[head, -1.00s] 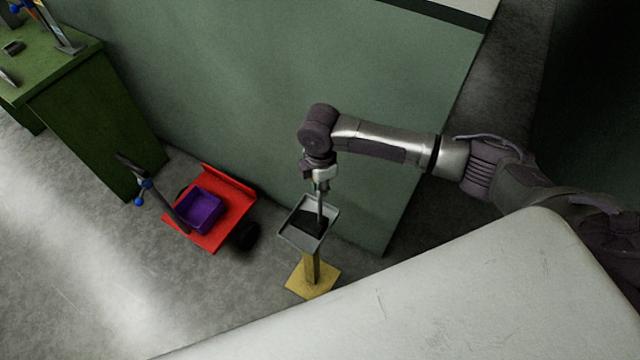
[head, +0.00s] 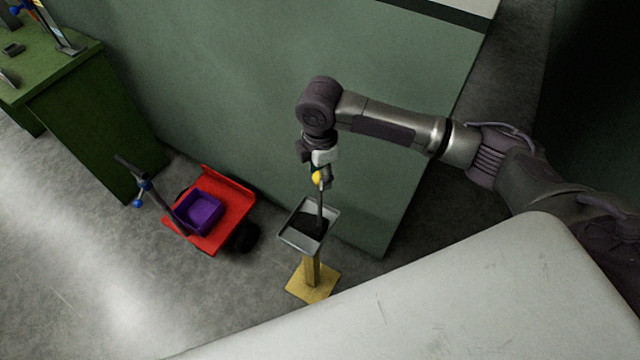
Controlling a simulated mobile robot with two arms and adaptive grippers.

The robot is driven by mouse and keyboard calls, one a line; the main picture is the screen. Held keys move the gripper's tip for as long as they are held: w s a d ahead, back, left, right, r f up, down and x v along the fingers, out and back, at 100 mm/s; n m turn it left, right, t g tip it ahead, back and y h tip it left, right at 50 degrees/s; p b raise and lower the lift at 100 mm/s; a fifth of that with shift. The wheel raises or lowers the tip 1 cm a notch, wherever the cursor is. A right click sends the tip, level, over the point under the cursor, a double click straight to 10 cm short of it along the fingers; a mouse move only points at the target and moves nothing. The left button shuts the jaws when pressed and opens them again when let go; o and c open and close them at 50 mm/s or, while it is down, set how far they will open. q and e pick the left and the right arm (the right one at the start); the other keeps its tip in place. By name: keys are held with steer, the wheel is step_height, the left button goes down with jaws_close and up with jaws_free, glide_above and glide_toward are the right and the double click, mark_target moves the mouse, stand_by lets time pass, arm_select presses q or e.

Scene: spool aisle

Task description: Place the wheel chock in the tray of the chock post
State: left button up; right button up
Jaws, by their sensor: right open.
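The wheel chock (head: 313,226) is a black block with a thin upright rod topped by a yellow knob (head: 317,177). It sits inside the grey tray (head: 294,238) of the chock post (head: 312,270), which has a yellow column and a square yellow base. My right gripper (head: 323,180) is open, just above the tray at the top of the rod, beside the yellow knob. Its fingers are small and partly hidden, and I cannot tell whether they touch the knob. My left gripper is out of view.
A red cart (head: 231,204) with a purple bin (head: 200,211) and a dark handle stands left of the post. A green bench (head: 85,110) is at the far left. A grey-green wall panel (head: 270,75) rises behind the post. Bare floor lies at the left front.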

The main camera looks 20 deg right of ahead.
step_height(320, 180, up, 6)
steer(key=shift+f, duration=0.1)
stand_by(0.5)
steer(key=s+a+f+m+t+y, duration=0.2)
steer(key=s+a+f+m+y, duration=0.2)
steer(key=s+a+f+m, duration=0.45)
steer(key=s+d+f+m+t+h, duration=0.15)
steer(key=s+d+m+h, duration=0.25)
steer(key=s+d+m, duration=0.7)
steer(key=s+f+n+g+b, duration=0.1)
steer(key=s+f, duration=0.2)
steer(key=f, duration=1.2)
steer(key=s+f+n+g+b, duration=0.1)
steer(key=s+f+n, duration=0.15)
steer(key=f, duration=1.15)
steer(key=s+d+f, duration=0.3)
steer(key=s+f, duration=1.1)
steer(key=s, duration=0.1)
steer(key=shift+s+d+f+b, duration=0.2)
steer(key=shift+d+f+b, duration=0.05)
steer(key=shift+d+b, duration=0.1)
